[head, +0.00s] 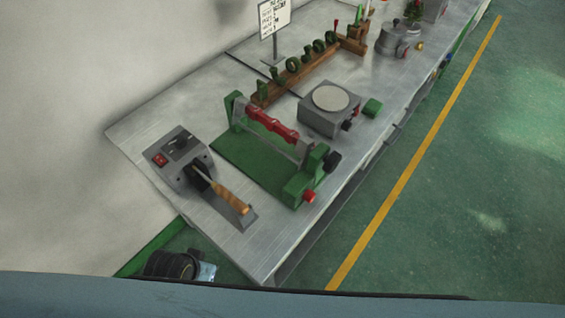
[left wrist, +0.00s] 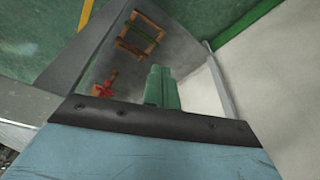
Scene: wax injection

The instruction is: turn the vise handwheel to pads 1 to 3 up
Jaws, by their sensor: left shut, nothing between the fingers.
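The green vise (head: 228,160) stands on the metal bench, with a red bar (head: 270,124) held lengthwise between its end posts. A dark round knob (head: 333,161), which looks like the handwheel, sits at its right end. A red knob (head: 309,196) sits below it on the green end block. Pad numbers are too small to read. My left gripper (left wrist: 159,84) shows in the left wrist view as two green fingers pressed together, empty and apart from the vise. The vise is not clear in that view. My right gripper is in neither view.
A grey box with a round plate (head: 331,98) stands behind the vise. A grey unit (head: 181,152) with a wooden-handled tool (head: 231,198) lies left of it. A wooden rack (head: 300,75) and sign (head: 274,18) stand farther back. Green floor (head: 460,180) is clear at right.

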